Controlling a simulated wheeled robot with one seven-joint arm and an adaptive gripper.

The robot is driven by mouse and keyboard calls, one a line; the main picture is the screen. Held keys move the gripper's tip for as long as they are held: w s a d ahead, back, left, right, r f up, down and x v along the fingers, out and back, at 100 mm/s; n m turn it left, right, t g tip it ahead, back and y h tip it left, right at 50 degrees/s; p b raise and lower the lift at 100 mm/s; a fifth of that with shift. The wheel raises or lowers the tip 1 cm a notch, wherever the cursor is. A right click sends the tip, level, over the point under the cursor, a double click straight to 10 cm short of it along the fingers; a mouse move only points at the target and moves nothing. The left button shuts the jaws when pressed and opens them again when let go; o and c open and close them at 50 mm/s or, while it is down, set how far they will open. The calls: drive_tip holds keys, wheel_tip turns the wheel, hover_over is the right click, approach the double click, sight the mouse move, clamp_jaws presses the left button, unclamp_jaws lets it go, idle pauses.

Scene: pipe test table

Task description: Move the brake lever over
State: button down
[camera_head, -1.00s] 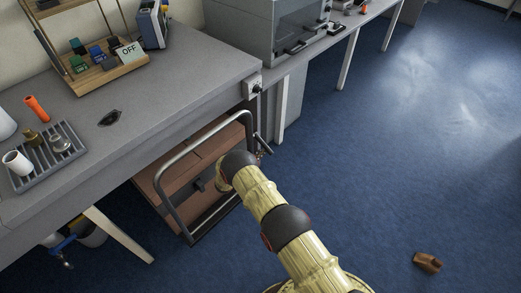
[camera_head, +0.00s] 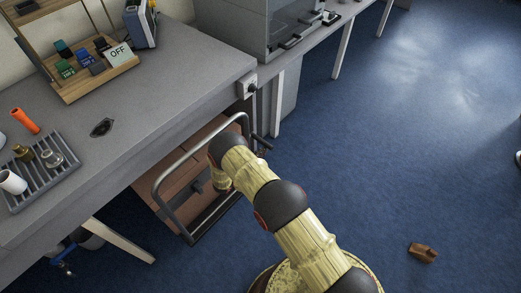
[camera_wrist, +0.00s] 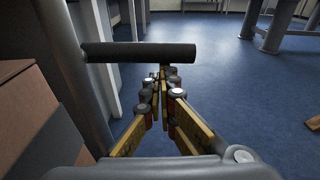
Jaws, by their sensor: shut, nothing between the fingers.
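The brake lever, a dark cylindrical bar (camera_wrist: 140,53), runs sideways from a grey upright post in the wrist view. In the head view, it is a short dark bar (camera_head: 262,141) at the right end of the bent metal handle (camera_head: 180,160) of a cart with brown boxes. My gripper (camera_wrist: 162,72) is shut and empty. Its fingertips show just below the lever in the wrist view; I cannot tell whether they touch it. In the head view my own arm hides the gripper.
The cart stands partly under the grey table (camera_head: 150,110), near a table leg (camera_head: 120,240). A switch box (camera_head: 248,87) sits on the table's edge. A small brown object (camera_head: 422,253) lies on the blue floor, which is open to the right.

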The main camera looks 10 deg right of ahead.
drive_tip(key=shift+s+d+r+n, duration=0.15)
drive_tip(key=shift+r+n, duration=0.15)
drive_tip(key=shift+r, duration=0.5)
